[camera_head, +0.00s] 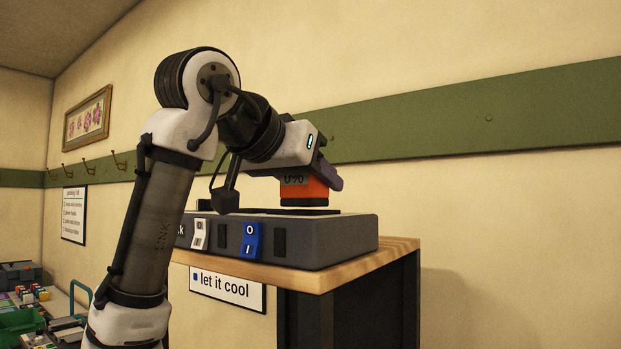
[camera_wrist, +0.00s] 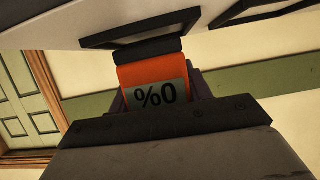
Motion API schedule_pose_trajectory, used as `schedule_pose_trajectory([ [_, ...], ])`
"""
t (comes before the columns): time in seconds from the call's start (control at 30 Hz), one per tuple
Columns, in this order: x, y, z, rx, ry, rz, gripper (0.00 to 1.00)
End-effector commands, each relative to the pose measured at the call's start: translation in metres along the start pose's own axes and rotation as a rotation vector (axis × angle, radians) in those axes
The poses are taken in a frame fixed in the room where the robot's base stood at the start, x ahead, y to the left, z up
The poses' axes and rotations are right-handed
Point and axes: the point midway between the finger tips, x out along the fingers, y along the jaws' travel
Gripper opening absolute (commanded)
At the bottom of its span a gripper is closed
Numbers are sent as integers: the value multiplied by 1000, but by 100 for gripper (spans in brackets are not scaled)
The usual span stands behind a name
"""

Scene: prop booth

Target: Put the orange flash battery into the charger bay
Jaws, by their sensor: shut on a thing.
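The orange flash battery (camera_head: 304,191) has a black base and a grey label that reads 0%. It hangs upright in my gripper (camera_head: 311,176), which is shut on it. In the head view it is just above the top of the dark grey charger (camera_head: 325,240), seemingly apart from it by a thin gap. In the wrist view the battery (camera_wrist: 153,82) sits between the fingers, its black end toward a black-rimmed bay (camera_wrist: 118,36) in the charger top. I cannot tell if the two line up. The charger's top openings are mostly hidden in the head view.
The charger stands on a wooden-topped bench (camera_head: 385,258). Its front has a white switch (camera_head: 200,234) and a blue switch (camera_head: 251,241). A "let it cool" sign (camera_head: 228,287) is below. A green bin (camera_head: 20,325) and small items lie at lower left.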

Motion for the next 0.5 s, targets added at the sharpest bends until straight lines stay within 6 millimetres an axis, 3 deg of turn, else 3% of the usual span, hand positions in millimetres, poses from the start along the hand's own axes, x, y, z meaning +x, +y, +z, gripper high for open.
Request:
schedule_pose_trajectory([
  [0.5, 3, 0, 7, 1, 2, 1, 16],
])
